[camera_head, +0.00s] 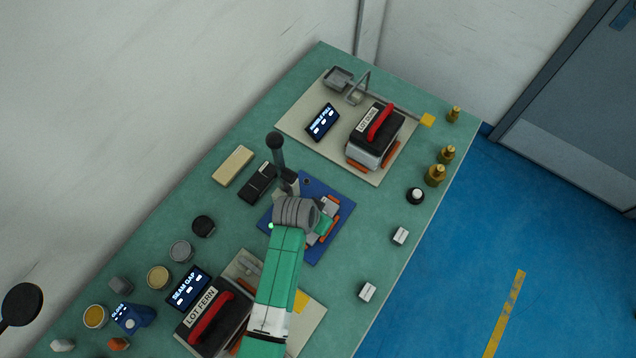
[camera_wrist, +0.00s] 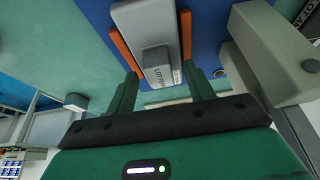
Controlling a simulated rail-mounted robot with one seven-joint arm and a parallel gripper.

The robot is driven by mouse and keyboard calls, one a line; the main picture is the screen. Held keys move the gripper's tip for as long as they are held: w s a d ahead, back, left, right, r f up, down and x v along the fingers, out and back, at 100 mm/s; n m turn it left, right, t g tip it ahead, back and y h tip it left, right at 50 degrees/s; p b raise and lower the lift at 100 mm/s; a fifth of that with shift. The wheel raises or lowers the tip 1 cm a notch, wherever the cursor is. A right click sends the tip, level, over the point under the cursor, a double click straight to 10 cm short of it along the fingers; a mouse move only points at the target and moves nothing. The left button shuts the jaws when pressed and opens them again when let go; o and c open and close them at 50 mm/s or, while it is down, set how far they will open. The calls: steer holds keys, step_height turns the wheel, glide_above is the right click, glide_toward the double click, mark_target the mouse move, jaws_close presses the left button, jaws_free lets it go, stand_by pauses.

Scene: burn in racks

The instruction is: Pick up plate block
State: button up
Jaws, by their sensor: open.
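The plate block appears to be the grey block (camera_wrist: 145,22) with a raised square knob (camera_wrist: 156,57) and a small "LOT" label, flanked by orange strips. In the head view it is the pale grey piece (camera_head: 329,204) on the blue pad (camera_head: 316,252), partly hidden by my wrist. My gripper (camera_wrist: 163,90) is open, its two green fingers apart with the knob side of the block ahead between them. I see no contact. In the head view my gripper (camera_head: 322,226) is beside the block, its fingers mostly hidden.
A grey post with a dark ball-topped lever (camera_head: 276,150) stands just behind my wrist. A black block with red handle (camera_head: 377,124) sits on the far pale board (camera_head: 300,111); another (camera_head: 212,318) is at near left. Brass weights (camera_head: 435,175) and small white blocks (camera_head: 400,236) line the right edge.

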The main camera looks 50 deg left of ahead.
jaws_close()
step_height(320, 180, up, 18)
steer(key=p, duration=0.2)
steer(key=shift+p, duration=0.35)
